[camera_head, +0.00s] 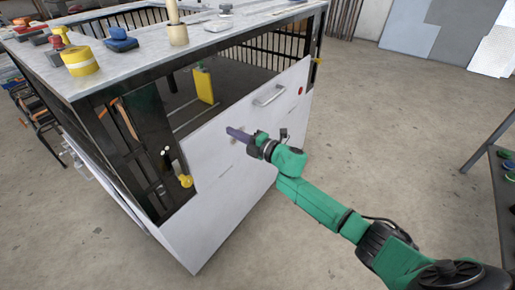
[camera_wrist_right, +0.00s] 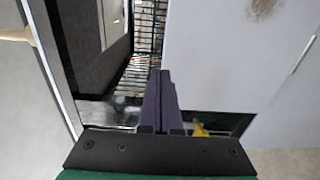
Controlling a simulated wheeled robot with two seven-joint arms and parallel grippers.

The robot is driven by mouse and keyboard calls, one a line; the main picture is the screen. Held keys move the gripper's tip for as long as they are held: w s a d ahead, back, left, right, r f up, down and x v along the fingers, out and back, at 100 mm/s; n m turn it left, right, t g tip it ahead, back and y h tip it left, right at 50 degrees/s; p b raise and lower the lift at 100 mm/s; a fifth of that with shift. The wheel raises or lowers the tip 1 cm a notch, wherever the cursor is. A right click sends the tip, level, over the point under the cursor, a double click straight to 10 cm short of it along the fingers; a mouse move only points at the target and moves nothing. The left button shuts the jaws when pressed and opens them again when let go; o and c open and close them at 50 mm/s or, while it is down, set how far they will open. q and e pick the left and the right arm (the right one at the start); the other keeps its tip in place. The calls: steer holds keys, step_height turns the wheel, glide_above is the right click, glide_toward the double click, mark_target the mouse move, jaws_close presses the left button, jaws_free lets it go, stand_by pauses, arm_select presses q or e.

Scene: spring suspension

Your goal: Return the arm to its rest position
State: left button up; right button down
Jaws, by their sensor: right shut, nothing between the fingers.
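My right arm (camera_head: 320,205) is green and black and reaches in from the lower right of the head view. Its gripper (camera_head: 234,133) has dark purple fingers and is shut and empty, in front of the white front panel (camera_head: 225,185) of the workbench. I cannot tell whether the fingertips touch the panel. In the right wrist view the two closed fingers (camera_wrist_right: 161,84) lie side by side, pointing towards the bench. My left arm and left gripper do not show.
The bench top (camera_head: 190,40) carries a yellow tape roll (camera_head: 80,62), a blue object (camera_head: 120,40) and a wooden post (camera_head: 177,30). The panel has a metal handle (camera_head: 268,95). A dark table (camera_head: 500,190) stands at the right edge. Open concrete floor (camera_head: 390,130) lies between them.

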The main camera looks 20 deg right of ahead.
steer(key=f+v, duration=0.1)
steer(key=v, duration=0.5)
steer(key=s+d+f+m+g+h, duration=0.1)
steer(key=d+f+m+h, duration=0.3)
steer(key=f, duration=0.5)
steer(key=s+d+f+m+h, duration=0.1)
steer(key=d+f+m+h, duration=0.1)
steer(key=d+f+m, duration=0.5)
steer(key=s+d+f+m+g+h, duration=0.15)
steer(key=s+f, duration=0.25)
steer(key=f, duration=0.4)
steer(key=s+d+f+m+g+h, duration=0.1)
steer(key=s+f+m+g+h, duration=0.1)
steer(key=s+f, duration=0.35)
steer(key=s+f+m+g, duration=0.5)
steer(key=s+f, duration=1.1)
steer(key=s, duration=0.1)
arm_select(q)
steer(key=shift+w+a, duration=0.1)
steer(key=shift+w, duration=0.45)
arm_select(e)
steer(key=s+a+f+m+g, duration=0.1)
steer(key=s+f+g, duration=0.1)
steer(key=s, duration=0.7)
steer(key=s+a+f+m+g, duration=0.2)
steer(key=s+f, duration=0.2)
steer(key=s, duration=0.5)
steer(key=shift+a+h, duration=0.25)
steer(key=shift+h, duration=0.1)
steer(key=shift+w+r, duration=0.1)
